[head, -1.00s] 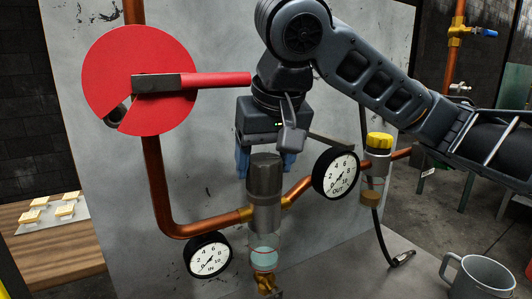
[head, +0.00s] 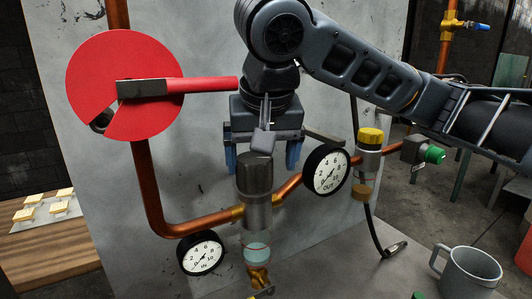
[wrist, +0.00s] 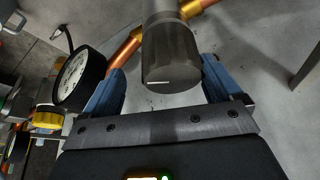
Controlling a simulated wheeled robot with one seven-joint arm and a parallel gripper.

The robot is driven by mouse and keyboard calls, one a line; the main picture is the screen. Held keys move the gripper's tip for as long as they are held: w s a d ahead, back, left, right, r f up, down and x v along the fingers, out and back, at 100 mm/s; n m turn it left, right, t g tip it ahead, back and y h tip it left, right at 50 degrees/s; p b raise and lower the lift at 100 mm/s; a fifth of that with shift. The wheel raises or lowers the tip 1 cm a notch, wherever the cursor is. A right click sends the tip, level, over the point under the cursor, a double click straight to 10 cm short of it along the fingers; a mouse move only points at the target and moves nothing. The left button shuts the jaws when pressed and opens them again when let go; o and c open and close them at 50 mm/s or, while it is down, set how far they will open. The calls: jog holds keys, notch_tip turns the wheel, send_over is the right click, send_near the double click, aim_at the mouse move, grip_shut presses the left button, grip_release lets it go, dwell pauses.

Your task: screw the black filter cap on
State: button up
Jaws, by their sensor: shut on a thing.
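The black filter cap (head: 255,172) is a dark upright cylinder on the grey metal filter head (head: 256,213), in line with the copper pipe. A clear bowl (head: 256,247) hangs below. In the wrist view the cap (wrist: 171,60) shows its end with a short white line. My gripper (head: 262,157) is shut on the cap, with one blue finger at each side. In the wrist view, my gripper (wrist: 163,72) has the right finger against the cap's edge; a narrow gap shows at the left finger, so the exact contact is unclear.
The OUT gauge (head: 327,171) is close to the right finger; the IN gauge (head: 201,252) is lower left. A red disc with a handle (head: 126,86) stands left of my arm. A yellow-topped unit (head: 370,138), a green knob (head: 434,154) and a grey mug (head: 467,273) are at right.

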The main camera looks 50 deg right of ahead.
jog(key=shift+w+r, duration=0.1)
jog(key=shift+w, duration=0.15)
jog(key=shift+o, duration=0.9)
jog(key=shift+s+d+r+m+g+h, duration=0.15)
jog(key=shift+m+g+h, duration=0.2)
jog(key=shift+m, duration=0.35)
jog(key=shift+s+d+m, duration=0.1)
jog(key=shift+d+m, duration=0.25)
jog(key=shift+m, duration=0.05)
jog(key=shift+a, duration=0.1)
